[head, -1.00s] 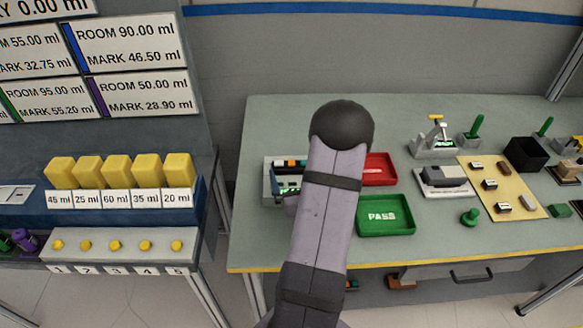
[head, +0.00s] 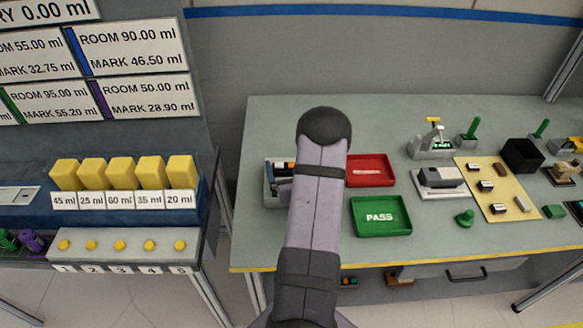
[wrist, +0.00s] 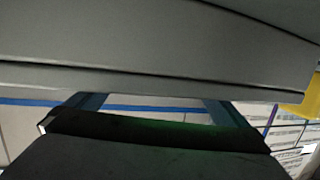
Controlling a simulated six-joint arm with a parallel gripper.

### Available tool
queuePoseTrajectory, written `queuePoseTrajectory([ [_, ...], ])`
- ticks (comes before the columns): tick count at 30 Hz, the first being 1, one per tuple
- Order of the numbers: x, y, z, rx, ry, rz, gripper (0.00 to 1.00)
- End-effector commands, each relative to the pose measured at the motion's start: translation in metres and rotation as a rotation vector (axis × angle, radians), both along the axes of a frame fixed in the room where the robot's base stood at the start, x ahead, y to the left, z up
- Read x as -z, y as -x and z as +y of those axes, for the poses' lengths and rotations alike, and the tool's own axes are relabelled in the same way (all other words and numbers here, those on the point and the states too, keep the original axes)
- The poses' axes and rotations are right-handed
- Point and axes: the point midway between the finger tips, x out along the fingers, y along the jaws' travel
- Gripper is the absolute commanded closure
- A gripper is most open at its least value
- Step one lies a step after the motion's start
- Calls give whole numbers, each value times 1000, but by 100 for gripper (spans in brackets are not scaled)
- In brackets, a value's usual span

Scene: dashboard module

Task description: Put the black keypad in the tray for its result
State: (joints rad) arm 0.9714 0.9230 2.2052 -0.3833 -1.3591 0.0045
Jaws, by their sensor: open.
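The green tray marked PASS (head: 380,217) lies near the front of the grey-green table. The red tray (head: 371,170) lies just behind it; its label is too small to read. I cannot pick out the black keypad for certain in either view. A grey device (head: 270,188) with dark and orange parts stands left of the trays, partly hidden behind my arm. My gripper is hidden in the head view. In the wrist view, my gripper (wrist: 152,104) shows two bluish fingers apart, with a dark slab across the lower picture that I cannot identify.
A grey instrument (head: 440,180), a yellow mat (head: 497,190) with several small blocks, and a black open box (head: 522,155) stand to the right. Yellow blocks (head: 122,173) sit on a blue rack at the left. A gap separates the rack from the table.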

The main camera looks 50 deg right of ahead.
Motion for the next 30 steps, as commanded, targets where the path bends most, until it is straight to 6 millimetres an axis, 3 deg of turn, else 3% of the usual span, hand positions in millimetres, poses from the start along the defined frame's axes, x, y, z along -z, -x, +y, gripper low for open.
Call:
queuePoseTrajectory([
  [5,0,0,0,0,-1,1,0],
  [8,1,0,0,0,-1,1,24],
  [11,0,0,0,0,0,0,33],
  [22,-3,0,0,0,1,-1,33],
  [30,-19,0,0,0,4,-2,33],
])
